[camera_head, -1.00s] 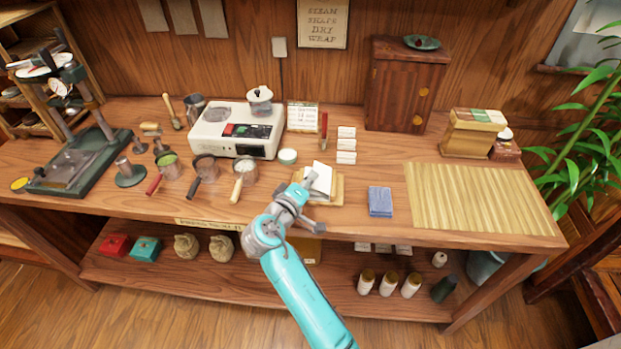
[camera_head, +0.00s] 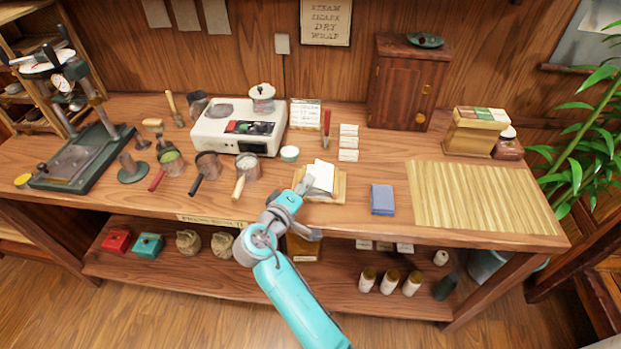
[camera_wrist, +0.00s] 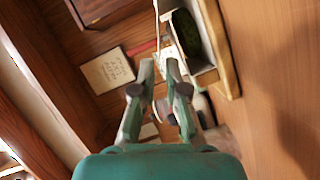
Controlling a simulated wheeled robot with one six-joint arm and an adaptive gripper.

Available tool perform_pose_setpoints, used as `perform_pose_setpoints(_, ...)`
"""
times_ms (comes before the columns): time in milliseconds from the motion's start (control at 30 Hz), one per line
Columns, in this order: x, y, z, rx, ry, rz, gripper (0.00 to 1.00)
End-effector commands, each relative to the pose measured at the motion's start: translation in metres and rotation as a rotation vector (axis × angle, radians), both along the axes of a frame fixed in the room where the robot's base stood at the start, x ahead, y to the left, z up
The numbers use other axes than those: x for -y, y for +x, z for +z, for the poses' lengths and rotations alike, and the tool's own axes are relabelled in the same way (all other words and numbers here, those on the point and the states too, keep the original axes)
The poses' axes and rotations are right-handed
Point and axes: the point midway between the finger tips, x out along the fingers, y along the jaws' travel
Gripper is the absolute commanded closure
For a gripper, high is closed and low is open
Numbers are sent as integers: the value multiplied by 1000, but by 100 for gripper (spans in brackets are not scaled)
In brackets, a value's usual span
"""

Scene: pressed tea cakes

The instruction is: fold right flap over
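A pale wooden board (camera_head: 335,199) lies near the bench's front edge. White paper (camera_head: 320,176) sits on it, with one part standing up at a tilt. My gripper (camera_head: 314,190) is low at the board's front, close to the paper. In the wrist view my gripper (camera_wrist: 160,65) has its two fingertips near each other, and a thin pale strip runs up behind the gap. I cannot tell whether they touch or hold the paper. A dark green, rounded thing (camera_wrist: 187,33) lies in a pale tray-like surround right of the fingers. My gripper and arm hide part of the board.
A folded blue cloth (camera_head: 382,199) and a slatted mat (camera_head: 480,196) lie to the right. A wooden cabinet (camera_head: 405,85) stands at the back.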

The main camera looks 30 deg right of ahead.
Motion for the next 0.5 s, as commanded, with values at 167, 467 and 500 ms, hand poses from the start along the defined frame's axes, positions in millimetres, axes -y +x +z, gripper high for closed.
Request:
perform_pose_setpoints(167, -32, -21, 5, -1, 0, 5, 88)
perform_pose_setpoints(467, -67, -46, 11, -1, -2, 2, 88)
perform_pose_setpoints(500, -69, -48, 11, -1, -1, 1, 88)
